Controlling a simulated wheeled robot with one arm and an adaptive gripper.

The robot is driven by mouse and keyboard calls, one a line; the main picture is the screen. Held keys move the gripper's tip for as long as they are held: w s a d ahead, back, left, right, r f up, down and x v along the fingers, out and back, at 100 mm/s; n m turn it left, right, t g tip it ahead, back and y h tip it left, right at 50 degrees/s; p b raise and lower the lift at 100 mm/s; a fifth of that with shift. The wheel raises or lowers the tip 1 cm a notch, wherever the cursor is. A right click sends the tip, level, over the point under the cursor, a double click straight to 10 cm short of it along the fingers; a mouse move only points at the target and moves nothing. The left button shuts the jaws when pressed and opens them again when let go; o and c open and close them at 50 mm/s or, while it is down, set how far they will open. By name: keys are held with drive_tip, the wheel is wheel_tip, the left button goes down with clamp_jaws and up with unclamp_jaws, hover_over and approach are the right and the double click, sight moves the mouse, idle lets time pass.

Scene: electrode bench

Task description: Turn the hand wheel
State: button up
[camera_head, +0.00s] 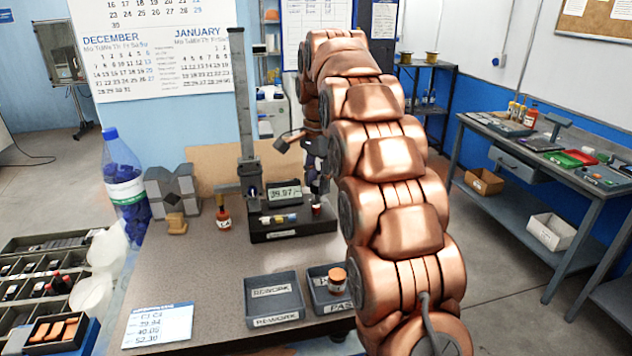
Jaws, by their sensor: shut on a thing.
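The bench gauge has a tall grey column (243,95), a black base (292,230) and a digital display (285,193) that reads about 39.97. A small yellow and blue piece (278,218) lies on the base. My gripper (317,188) points down at the right end of the base, just right of the display. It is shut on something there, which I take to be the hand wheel. A small red part (316,209) shows right below the fingertips. The wheel itself is mostly hidden by my gripper and my copper arm, so its angle cannot be told.
A small bottle (223,213), a grey block (172,190) and a blue-capped bottle (125,185) stand left.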

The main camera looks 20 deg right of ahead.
drive_tip(key=shift+m, duration=0.7)
drive_tip(key=o, duration=1.2)
drive_tip(key=shift+c, duration=0.2)
